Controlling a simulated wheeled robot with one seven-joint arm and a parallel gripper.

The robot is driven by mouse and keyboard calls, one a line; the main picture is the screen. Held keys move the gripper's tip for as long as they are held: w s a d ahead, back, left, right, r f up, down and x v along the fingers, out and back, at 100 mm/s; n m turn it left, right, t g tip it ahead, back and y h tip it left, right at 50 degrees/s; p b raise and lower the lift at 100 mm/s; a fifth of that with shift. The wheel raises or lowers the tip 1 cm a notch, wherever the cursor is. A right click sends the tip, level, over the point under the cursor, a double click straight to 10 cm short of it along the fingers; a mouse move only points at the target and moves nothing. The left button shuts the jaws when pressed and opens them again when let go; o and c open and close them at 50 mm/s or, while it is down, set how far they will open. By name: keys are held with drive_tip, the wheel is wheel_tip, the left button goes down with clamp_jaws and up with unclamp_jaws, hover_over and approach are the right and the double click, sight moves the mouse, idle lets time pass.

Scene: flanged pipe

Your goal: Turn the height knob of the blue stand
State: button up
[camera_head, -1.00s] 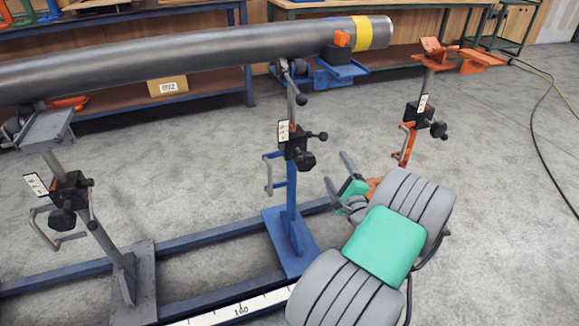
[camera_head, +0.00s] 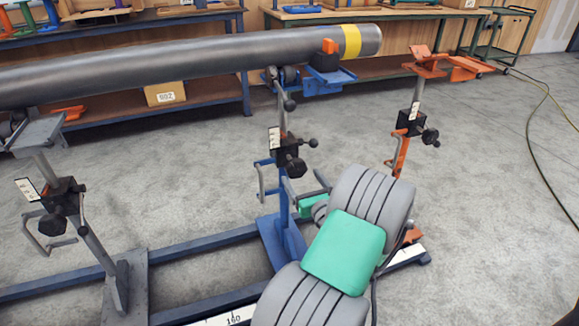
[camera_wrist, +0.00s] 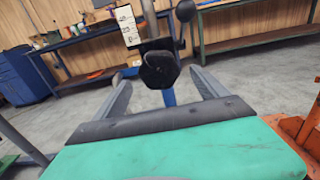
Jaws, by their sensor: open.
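The blue stand (camera_head: 284,212) is upright on the blue rail frame, its top under the long grey pipe (camera_head: 180,68). Its black height knob (camera_head: 295,167) sits on the dark clamp block halfway up, beside a white scale plate. My gripper (camera_head: 302,178) is open and empty, just in front of and slightly below the knob. In the wrist view the knob (camera_wrist: 158,70) appears between the two open fingers (camera_wrist: 160,80), near their tips. No contact shows. A black ball-ended lever (camera_wrist: 185,11) is above right of the knob.
A grey stand (camera_head: 60,190) is at left and an orange stand (camera_head: 410,120) at right, behind my arm. A cable (camera_head: 535,130) lies at far right on open floor.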

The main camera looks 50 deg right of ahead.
sight(293, 167)
drive_tip(key=shift+w+m, duration=0.1)
drive_tip(key=shift+m, duration=0.7)
drive_tip(key=b+x, duration=0.2)
drive_tip(key=x, duration=0.5)
drive_tip(key=shift+a+f, duration=0.1)
drive_tip(key=shift+f, duration=0.05)
drive_tip(key=shift+w+d, duration=0.25)
drive_tip(key=shift+w, duration=0.2)
drive_tip(key=c, duration=1.3)
drive_tip(key=shift+a, duration=0.1)
drive_tip(key=shift+c, duration=0.3)
